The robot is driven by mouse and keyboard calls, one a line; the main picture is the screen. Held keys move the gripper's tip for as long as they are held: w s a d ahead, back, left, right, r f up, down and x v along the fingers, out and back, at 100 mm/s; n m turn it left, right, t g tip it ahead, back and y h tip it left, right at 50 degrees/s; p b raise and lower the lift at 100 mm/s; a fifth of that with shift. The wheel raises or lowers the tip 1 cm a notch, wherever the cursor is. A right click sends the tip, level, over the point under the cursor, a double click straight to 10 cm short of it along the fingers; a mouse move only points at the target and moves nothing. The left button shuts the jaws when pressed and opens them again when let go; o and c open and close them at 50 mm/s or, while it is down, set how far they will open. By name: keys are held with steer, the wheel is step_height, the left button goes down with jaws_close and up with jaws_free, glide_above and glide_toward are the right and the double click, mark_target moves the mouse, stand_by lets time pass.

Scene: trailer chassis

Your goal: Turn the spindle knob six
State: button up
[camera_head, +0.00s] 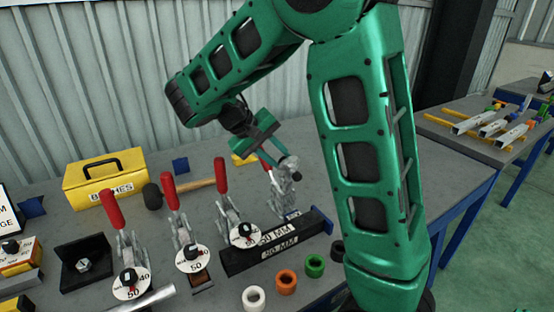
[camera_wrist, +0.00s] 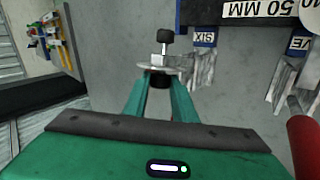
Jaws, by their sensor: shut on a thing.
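The clamp labelled SIX stands at the back right of the bench in the head view (camera_head: 282,192). Its blue SIX tag (camera_wrist: 203,38) shows upside down in the wrist view. A pale disc (camera_wrist: 152,68) sits on its spindle, and a black tip (camera_wrist: 167,35) lies beyond. My gripper (camera_wrist: 161,84) is shut on the dark spindle knob (camera_wrist: 160,79) just below the disc. The fingers lie on either side of the knob and hide part of it. In the head view, my gripper (camera_head: 283,160) is small and partly hidden at the clamp's top. The dial reading cannot be seen.
Several red-handled clamps with white dials (camera_head: 194,258) stand to the left. A black 50 MM block (camera_head: 262,255) lies in front, with coloured rings (camera_head: 286,280) nearer. A red handle (camera_wrist: 303,140) is close at the wrist view's right. A yellow box (camera_head: 105,176) stands back left.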

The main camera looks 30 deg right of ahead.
steer(key=shift+a+f+h, duration=0.15)
steer(key=shift+a+h, duration=0.1)
steer(key=shift+h, duration=0.25)
steer(key=o, duration=1)
steer(key=shift+w, duration=0.1)
steer(key=shift+o, duration=0.2)
steer(key=v, duration=1)
steer(key=shift+a, duration=0.35)
steer(key=shift+w, duration=0.1)
